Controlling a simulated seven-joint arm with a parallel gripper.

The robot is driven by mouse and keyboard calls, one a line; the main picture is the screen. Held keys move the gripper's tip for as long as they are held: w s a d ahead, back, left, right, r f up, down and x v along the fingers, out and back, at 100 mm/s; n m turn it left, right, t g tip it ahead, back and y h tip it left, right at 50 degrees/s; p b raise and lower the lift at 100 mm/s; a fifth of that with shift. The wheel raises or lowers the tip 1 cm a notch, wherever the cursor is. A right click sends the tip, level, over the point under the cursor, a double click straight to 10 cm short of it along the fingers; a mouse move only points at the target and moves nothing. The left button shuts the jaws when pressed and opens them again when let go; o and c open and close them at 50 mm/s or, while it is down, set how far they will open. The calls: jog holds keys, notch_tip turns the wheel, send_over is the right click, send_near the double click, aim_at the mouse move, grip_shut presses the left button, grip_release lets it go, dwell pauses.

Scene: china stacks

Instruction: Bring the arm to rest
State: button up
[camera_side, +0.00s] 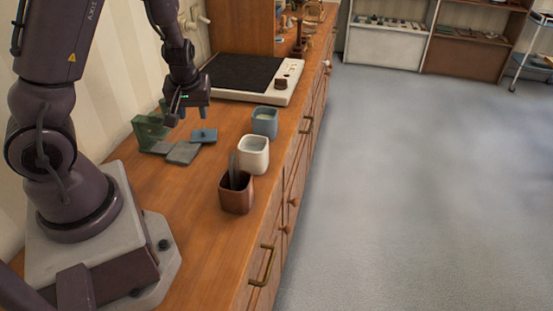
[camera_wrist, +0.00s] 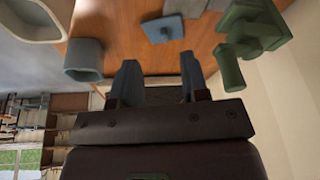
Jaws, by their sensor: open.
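My gripper (camera_side: 189,115) is open and empty, held above the wooden counter (camera_side: 180,217) near the back wall. Its two blue fingers stand well apart in the wrist view (camera_wrist: 160,76), with nothing between them. Below it in the side view lie a small blue square lid with a knob (camera_side: 204,135) and grey flat pieces (camera_side: 184,153). A green stand-like piece (camera_side: 150,131) is left of them. It shows at the right of the wrist view (camera_wrist: 252,30).
A blue cup (camera_side: 265,122), a white cup (camera_side: 253,155) and a brown cup (camera_side: 236,195) with a grey utensil line the counter's front edge. A dark-topped hotplate (camera_side: 245,75) stands behind. Open floor (camera_side: 430,190) is at right.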

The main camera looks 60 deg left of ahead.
jog(key=d+r+m+h, duration=0.4)
jog(key=d+r+m, duration=0.45)
jog(key=d, duration=0.65)
jog(key=s+d+r+m+t, duration=0.2)
jog(key=s+d+r, duration=0.1)
jog(key=r, duration=0.3)
jog(key=s+d+r+m+t, duration=0.2)
jog(key=s+d+r, duration=0.1)
jog(key=r, duration=0.4)
jog(key=shift+d+y, duration=0.3)
jog(key=shift+d, duration=0.1)
jog(key=shift+s+r, duration=0.1)
